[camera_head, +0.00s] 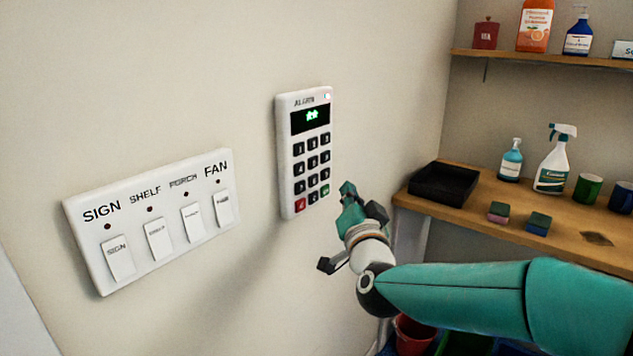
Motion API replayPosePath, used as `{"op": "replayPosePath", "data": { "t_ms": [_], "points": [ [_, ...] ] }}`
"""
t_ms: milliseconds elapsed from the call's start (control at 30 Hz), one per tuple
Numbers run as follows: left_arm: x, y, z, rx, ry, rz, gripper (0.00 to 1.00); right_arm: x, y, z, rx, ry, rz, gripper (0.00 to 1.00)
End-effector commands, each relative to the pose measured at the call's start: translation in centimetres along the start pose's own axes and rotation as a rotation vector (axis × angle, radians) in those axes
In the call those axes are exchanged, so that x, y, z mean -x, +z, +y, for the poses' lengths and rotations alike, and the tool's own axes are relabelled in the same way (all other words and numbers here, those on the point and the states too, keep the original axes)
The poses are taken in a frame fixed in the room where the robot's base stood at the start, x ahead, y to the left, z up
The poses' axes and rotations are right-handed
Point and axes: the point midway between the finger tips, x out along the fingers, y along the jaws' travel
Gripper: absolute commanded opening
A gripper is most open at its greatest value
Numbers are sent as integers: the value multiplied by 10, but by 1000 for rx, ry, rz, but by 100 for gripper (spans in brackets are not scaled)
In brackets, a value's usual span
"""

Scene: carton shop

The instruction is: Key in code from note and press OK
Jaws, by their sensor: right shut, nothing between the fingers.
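The white alarm keypad (285,150) is on the wall near the middle of the head view. Its dark display (310,118) shows two green asterisk-like marks. Below it are rows of black keys, with a red key (300,205) at the bottom left and a green key (325,190) at the bottom right. My right gripper (346,188) is shut and empty, just right of the keypad's lower corner; it looks close, but I cannot tell the gap. No note is visible. My left gripper is not in view.
A white switch panel (165,240) labelled SIGN, SHELF, PORCH and FAN is on the wall at left. A wooden counter (460,205) at right holds a black tray (444,183), bottles, sponges and cups. A shelf (560,62) is above it.

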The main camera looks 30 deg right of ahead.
Motion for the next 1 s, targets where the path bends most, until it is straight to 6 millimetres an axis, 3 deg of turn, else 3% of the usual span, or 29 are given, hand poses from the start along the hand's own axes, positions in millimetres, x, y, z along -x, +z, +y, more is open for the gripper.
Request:
{"op": "replayPosePath", "data": {
  "t_ms": [367,533,833,1000],
  "points": [
    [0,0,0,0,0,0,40,0,0,0,11,0,0,0],
    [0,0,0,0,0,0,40,0,2,0,123,-1,-9,0],
    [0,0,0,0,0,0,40,-2,12,-3,653,-30,-74,0],
    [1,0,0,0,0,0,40,-5,4,-1,1016,-54,-95,0]
  ]
}}
